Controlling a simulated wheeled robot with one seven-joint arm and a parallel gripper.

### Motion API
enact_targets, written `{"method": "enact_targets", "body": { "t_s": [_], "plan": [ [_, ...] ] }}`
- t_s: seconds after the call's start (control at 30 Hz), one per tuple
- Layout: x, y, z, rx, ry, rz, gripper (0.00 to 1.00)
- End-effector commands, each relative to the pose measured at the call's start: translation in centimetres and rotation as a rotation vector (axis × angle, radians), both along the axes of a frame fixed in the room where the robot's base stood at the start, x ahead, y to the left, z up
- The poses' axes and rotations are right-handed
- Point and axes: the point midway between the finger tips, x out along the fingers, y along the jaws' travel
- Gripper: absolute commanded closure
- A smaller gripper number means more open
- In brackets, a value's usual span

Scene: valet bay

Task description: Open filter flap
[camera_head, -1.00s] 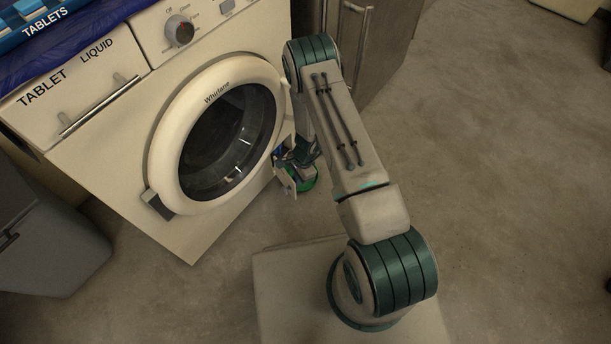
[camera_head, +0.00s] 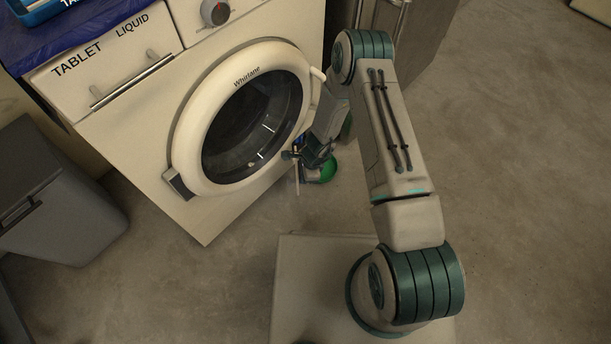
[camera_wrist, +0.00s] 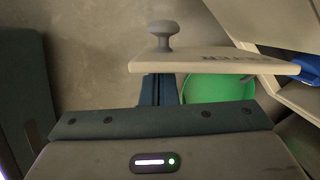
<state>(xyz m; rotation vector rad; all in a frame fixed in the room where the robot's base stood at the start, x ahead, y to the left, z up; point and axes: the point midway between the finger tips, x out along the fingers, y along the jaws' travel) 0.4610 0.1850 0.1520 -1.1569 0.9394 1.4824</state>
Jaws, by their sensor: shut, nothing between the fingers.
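The filter flap (camera_wrist: 225,61) is a pale panel with dark, partly hidden lettering and a grey round knob (camera_wrist: 163,35). In the wrist view it stands out from the machine's front, beside an opening (camera_wrist: 290,85) with something blue inside. In the head view the flap (camera_head: 297,178) shows as a thin pale strip low at the washing machine's right side. My gripper (camera_wrist: 158,88) is shut and empty. In the head view my gripper (camera_head: 298,156) is partly hidden by the arm.
A green round container (camera_wrist: 215,88) is on the floor by the flap. The washing machine's round door (camera_head: 188,120) is shut. A grey bin (camera_head: 60,225) stands at the left, and a cabinet (camera_head: 430,45) is behind my arm. The floor at the right is clear.

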Motion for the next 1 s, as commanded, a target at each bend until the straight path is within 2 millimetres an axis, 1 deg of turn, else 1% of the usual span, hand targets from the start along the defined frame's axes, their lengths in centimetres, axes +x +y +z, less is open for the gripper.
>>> {"method": "enact_targets", "body": {
  "t_s": [0.37,0.47,0.57,0.7,0.73,0.8,1.0],
  "plan": [
    [0.0,-0.1,0.0,0.0,0.0,0.0,1.0],
    [0.1,-0.5,-0.1,0.0,0.0,0.0,1.0],
    [0.1,-1.6,-0.1,-0.001,0.001,0.0,1.0],
    [0.3,-4.1,0.1,-0.001,-0.001,0.004,1.0],
    [0.4,-3.9,1.7,0.001,-0.003,0.008,1.0],
    [0.4,-4.2,3.6,0.0,-0.004,0.011,1.0],
    [0.5,-5.4,7.5,-0.002,-0.003,0.009,1.0]
  ]
}}
